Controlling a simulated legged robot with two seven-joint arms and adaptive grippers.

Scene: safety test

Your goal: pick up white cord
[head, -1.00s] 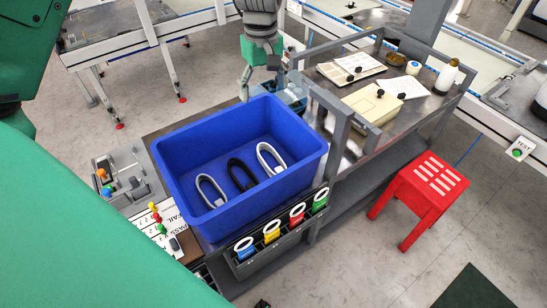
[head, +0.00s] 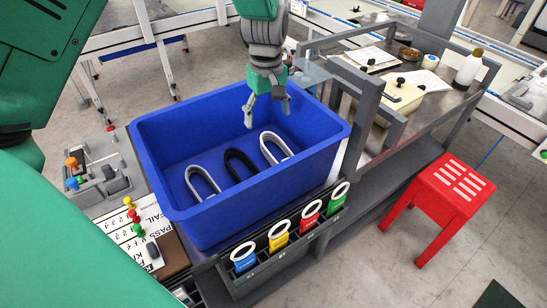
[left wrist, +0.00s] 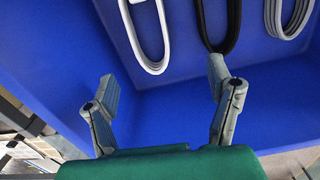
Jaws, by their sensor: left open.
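A white cord loop (head: 264,150) lies at the right of the row in the blue bin (head: 270,196); it also shows at the upper left of the left wrist view (left wrist: 131,32). A black cord loop (head: 230,164) lies in the middle and a light grey one (head: 189,182) at the left. My left gripper (head: 267,108) hangs over the far part of the bin, fingers down, open and empty, apart from the cords. In the left wrist view its spread fingers (left wrist: 163,80) point toward the white and black loops. My right gripper is not in view.
Bin walls surround the cords. A row of coloured, labelled holders (head: 278,236) is along the bin's near side. A control box (head: 103,178) stands at the left. A grey-railed cart (head: 430,110) with boxes and bottles is at the right, beside a red stool (head: 440,190).

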